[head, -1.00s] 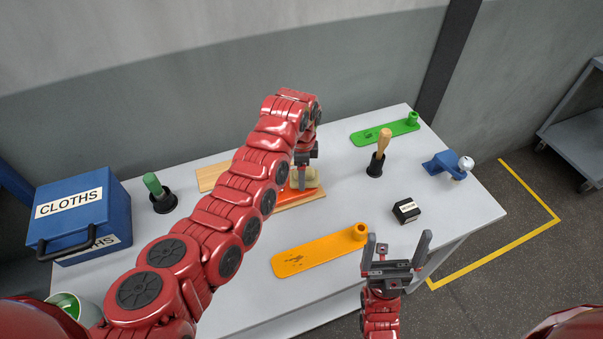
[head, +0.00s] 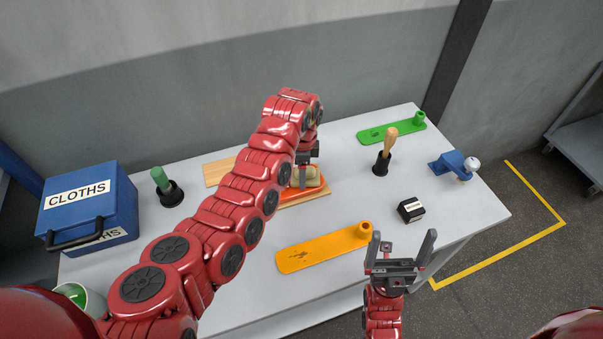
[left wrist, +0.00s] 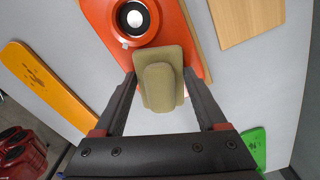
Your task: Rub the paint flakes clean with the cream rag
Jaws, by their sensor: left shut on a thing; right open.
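The cream rag (head: 313,176) looks like a padded block with a raised grip; it also shows in the left wrist view (left wrist: 160,87). My left gripper (left wrist: 160,80) is shut on the grip, with the rag over the red-orange plate (left wrist: 101,15). That plate lies on a wooden board, partly hidden by my left arm in the head view. No flakes show on its visible part; any under the rag are hidden. Dark flake-like marks show on the orange plate (head: 325,246) and the green plate (head: 392,131). My right gripper (head: 403,242) is open and empty, by the table's front edge.
A blue CLOTHS box (head: 90,205) and a green-handled tool (head: 161,180) stand left. A wooden-handled tool (head: 388,142), a small black box (head: 411,210) and a blue fixture (head: 447,163) stand right. Bare table (head: 350,190) lies between the plates.

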